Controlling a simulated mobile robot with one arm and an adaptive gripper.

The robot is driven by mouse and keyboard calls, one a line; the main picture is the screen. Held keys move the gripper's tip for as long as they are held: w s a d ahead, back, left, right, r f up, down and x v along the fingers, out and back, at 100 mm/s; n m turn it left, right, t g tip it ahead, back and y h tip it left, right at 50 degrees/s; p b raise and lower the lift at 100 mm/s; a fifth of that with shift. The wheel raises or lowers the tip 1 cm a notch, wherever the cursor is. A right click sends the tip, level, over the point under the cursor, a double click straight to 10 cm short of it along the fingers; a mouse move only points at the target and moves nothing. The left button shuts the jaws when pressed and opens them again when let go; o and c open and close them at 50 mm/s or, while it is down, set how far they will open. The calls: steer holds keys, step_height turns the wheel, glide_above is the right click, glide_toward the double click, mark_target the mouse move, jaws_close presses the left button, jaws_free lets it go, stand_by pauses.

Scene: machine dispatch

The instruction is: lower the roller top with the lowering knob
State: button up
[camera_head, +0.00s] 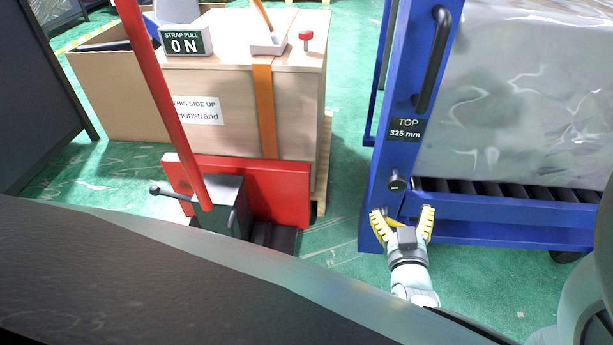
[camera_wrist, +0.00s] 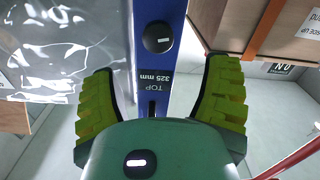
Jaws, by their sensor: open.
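The blue roller cart (camera_head: 382,130) stands at the right, with dark rollers (camera_head: 500,190) under a plastic-wrapped load. Its front post bears a label reading TOP 325 mm (camera_head: 405,130). The round black lowering knob (camera_head: 397,181) sticks out below the label. My gripper (camera_head: 403,213) is open, its yellow fingers spread, just below the knob in the head view. In the wrist view the knob (camera_wrist: 157,38) and the upside-down label (camera_wrist: 158,77) show between the open, empty fingers. The knob appears apart from both fingers.
A black handle (camera_head: 433,60) is on the cart post above the label. The wrapped load (camera_head: 520,95) rests on the rollers. At left stand a wooden crate (camera_head: 225,135) with an orange strap and a red pallet jack (camera_head: 290,190). Green floor between jack and cart is clear.

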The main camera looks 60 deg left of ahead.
mark_target(396, 176)
steer(key=b+x, duration=0.3)
steer(key=x, duration=0.8)
steer(key=shift+w+r, duration=0.1)
steer(key=shift+w, duration=0.1)
jaws_close()
stand_by(0.5)
